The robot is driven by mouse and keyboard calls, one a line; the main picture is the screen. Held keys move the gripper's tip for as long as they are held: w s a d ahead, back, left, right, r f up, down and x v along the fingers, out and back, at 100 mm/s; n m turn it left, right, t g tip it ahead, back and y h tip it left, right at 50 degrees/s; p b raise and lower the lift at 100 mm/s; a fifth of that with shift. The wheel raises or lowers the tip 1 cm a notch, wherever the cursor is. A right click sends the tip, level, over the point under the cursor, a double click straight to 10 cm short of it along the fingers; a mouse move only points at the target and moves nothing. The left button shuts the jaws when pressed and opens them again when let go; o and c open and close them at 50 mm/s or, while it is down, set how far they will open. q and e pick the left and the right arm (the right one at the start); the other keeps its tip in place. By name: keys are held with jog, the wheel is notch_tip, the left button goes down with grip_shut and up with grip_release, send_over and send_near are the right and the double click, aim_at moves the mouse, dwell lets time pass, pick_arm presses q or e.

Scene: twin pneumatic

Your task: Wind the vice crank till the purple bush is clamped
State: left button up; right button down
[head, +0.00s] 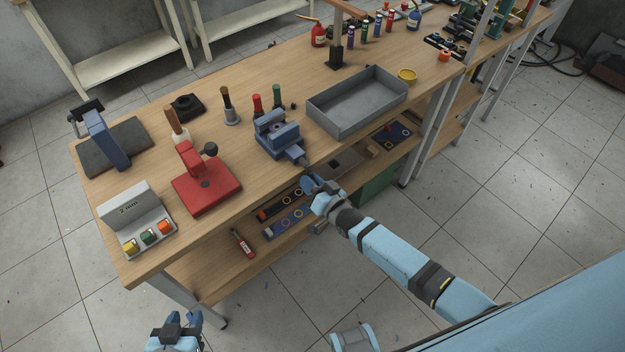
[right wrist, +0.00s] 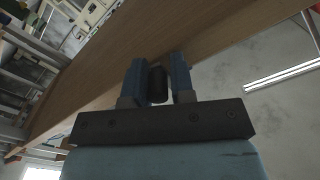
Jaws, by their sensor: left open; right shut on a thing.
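The blue vice (head: 278,138) stands at the front edge of the bench, its screw end pointing toward the near edge. My right gripper (head: 309,182) is just off the bench edge below the vice's screw end. In the right wrist view its two blue fingers are shut on a dark rounded crank handle (right wrist: 157,84). The crank arm is mostly hidden. The purple bush cannot be made out clearly between the vice jaws. My left gripper (head: 180,328) is open and empty, low at the front left, away from the bench.
A red press (head: 205,188) and a grey box with coloured buttons (head: 137,222) stand left of the vice. A grey tray (head: 357,103) stands to its right. Upright tools (head: 230,108) stand behind. A lower shelf (head: 225,262) holds several items under the bench edge.

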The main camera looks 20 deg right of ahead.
jog(key=shift+w+d+r+m, duration=0.1)
jog(key=shift+w+r+m, duration=0.15)
jog(key=shift+r+m, duration=0.15)
jog(key=c, duration=1.2)
grip_release()
jog(key=shift+c, duration=0.2)
jog(key=shift+o, duration=0.8)
jog(key=shift+f, duration=0.1)
jog(key=shift+s+f, duration=0.1)
jog(key=shift+f, duration=0.05)
jog(key=shift+s, duration=0.1)
jog(key=v, duration=1.3)
jog(key=shift+s+d+b, duration=0.15)
jog(key=shift+s+b, duration=0.15)
jog(key=shift+b, duration=0.05)
